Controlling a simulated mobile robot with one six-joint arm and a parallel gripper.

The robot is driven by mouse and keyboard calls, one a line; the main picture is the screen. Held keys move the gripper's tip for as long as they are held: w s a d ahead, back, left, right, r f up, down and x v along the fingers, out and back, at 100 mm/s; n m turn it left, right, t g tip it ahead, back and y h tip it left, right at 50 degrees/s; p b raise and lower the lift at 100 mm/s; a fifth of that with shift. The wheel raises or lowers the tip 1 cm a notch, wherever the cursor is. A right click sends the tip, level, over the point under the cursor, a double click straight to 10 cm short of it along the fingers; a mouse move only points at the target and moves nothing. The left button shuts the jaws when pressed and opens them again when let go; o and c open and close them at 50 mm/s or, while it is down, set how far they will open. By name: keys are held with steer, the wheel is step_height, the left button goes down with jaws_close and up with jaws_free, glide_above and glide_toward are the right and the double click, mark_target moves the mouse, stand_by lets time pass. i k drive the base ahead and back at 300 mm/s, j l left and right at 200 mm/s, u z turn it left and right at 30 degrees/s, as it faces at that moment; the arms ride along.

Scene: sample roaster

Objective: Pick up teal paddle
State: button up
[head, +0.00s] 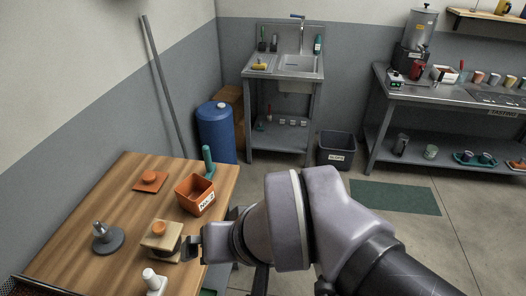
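A teal upright handle (208,161), which looks like the teal paddle, rises at the back of the orange box (194,198) on the wooden table. My gripper (189,249) is low over the table's right side, nearer than the box and apart from the handle. It is beside a wooden block with an orange knob (160,240). The gap between its fingers is not clear, and I cannot see anything held.
On the table (90,215) are an orange plate with a knob (150,181), a grey round-based weight (107,239) and a white bottle-like item (153,281). A blue barrel (216,132) stands behind the table. Floor is open to the right.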

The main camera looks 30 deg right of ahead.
mark_target(211, 168)
steer(key=z, duration=0.25)
steer(key=k+l+u, duration=0.1)
steer(key=u, duration=1.75)
steer(key=z, duration=1.8)
steer(key=i+l+u, duration=0.7)
steer(key=l, duration=0.25)
steer(key=i+l+u, duration=0.45)
steer(key=l, duration=0.35)
steer(key=l+u, duration=0.25)
steer(key=l, duration=0.15)
steer(key=i+l+u, duration=0.1)
steer(key=l+u, duration=0.15)
steer(key=l, duration=0.2)
steer(key=l+u, duration=0.2)
steer(key=l, duration=0.3)
